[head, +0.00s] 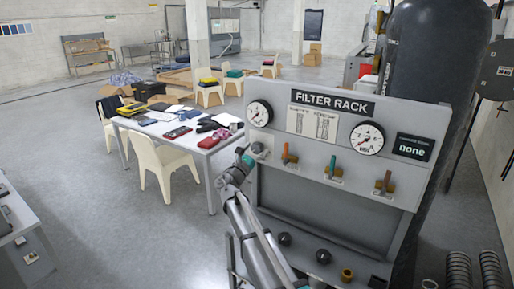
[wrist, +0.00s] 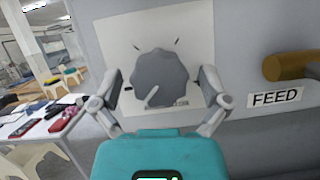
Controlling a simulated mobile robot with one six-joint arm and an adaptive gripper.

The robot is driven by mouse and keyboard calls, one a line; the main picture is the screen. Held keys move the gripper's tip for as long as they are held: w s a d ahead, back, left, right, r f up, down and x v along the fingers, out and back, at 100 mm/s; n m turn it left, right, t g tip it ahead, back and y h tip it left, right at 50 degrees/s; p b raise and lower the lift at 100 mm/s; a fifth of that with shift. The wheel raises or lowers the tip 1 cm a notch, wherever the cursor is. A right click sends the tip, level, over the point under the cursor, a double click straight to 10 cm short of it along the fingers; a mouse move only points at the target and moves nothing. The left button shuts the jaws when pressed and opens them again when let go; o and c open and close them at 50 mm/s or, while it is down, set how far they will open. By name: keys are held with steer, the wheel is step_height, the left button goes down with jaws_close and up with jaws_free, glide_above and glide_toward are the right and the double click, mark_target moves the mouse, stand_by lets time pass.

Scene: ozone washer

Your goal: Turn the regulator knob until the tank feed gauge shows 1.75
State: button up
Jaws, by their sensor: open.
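The grey regulator knob (wrist: 160,78) sits on a pale plate in the wrist view, with a light pointer mark toward its lower left. My gripper (wrist: 163,82) is open, one finger on each side of the knob; I cannot tell whether they touch it. In the head view the knob (head: 257,149) is small, at the panel's left, with my gripper (head: 246,160) at it. A round white gauge (head: 259,114) sits just above it. A second gauge (head: 367,138) is at the right of the panel. Which one is the tank feed gauge, and its exact reading, are too small to tell.
The filter rack panel (head: 326,104) has several coloured levers right of the knob; one orange lever (head: 287,154) is close by. A dark display (head: 412,146) reads "none". A FEED label (wrist: 275,97) sits right of my gripper. A cluttered white table (head: 203,142) stands to the left.

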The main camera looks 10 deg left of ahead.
steer(key=c, duration=1.1)
steer(key=shift+c, duration=0.2)
steer(key=shift+m, duration=0.5)
steer(key=m+g+h, duration=0.1)
steer(key=m, duration=0.1)
steer(key=m+g+h+p, duration=0.1)
steer(key=m, duration=0.1)
steer(key=shift+w+a+r+m, duration=0.1)
steer(key=shift+w+r+m, duration=0.05)
steer(key=shift+m, duration=0.25)
steer(key=m+g+p, duration=0.1)
steer(key=m, duration=0.2)
steer(key=m+g+h+p, duration=0.1)
steer(key=m, duration=0.3)
steer(key=shift+r+g, duration=0.1)
steer(key=shift+g, duration=0.3)
steer(key=m+g+p, duration=0.1)
steer(key=m, duration=0.2)
steer(key=m+g+p, duration=0.1)
steer(key=m+p, duration=0.1)
steer(key=m, duration=0.1)
steer(key=shift+r, duration=0.1)
steer(key=shift+m+g+y+p, duration=0.65)
steer(key=shift+m+p, duration=0.65)
steer(key=shift+m, duration=0.5)
steer(key=shift+f, duration=0.2)
